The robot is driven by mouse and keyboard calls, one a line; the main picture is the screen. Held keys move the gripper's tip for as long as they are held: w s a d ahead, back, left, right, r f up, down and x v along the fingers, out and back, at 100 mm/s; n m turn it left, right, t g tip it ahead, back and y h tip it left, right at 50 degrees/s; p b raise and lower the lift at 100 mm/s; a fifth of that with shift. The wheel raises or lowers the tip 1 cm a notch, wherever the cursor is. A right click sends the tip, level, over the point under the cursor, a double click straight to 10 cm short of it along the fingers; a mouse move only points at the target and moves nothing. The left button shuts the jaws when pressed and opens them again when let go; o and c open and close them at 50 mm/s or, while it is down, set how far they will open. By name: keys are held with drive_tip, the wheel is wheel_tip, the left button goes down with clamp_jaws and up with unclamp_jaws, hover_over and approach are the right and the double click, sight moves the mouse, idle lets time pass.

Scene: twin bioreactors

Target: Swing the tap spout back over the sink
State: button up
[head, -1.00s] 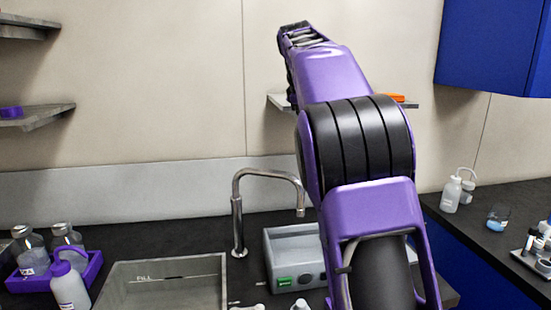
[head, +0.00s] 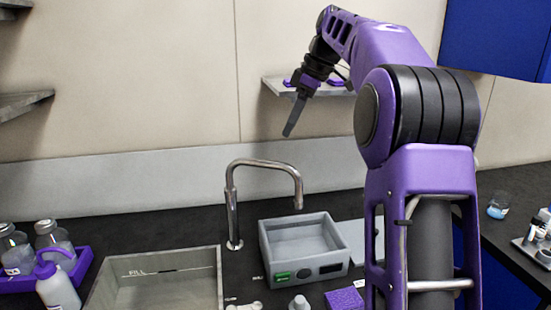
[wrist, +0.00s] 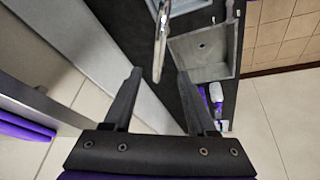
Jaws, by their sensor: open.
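The chrome tap (head: 232,215) stands behind the sink, and its bent spout (head: 298,195) points right, its end over the grey bath-like box (head: 305,265) rather than the sink (head: 208,262). My gripper (head: 288,134) hangs with its fingers pointing down, above and behind the spout in the head view, apart from it. In the wrist view my gripper (wrist: 160,72) has its two fingers spread, with nothing held. There the spout (wrist: 160,45) shows beyond and between the fingertips, and the sink (wrist: 230,60) lies to its right.
A purple tray (head: 78,270) with bottles stands left of the sink. A white bottle with a purple cap (head: 58,290) is in front of it. A wall shelf (head: 275,86) is behind my gripper. A purple block (head: 345,298) lies at the front of the grey box.

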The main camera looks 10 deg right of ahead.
sight(275, 162)
drive_tip(key=x, duration=1.1)
drive_tip(key=shift+w+f, duration=0.1)
drive_tip(key=shift+f, duration=0.1)
clamp_jaws()
idle(0.9)
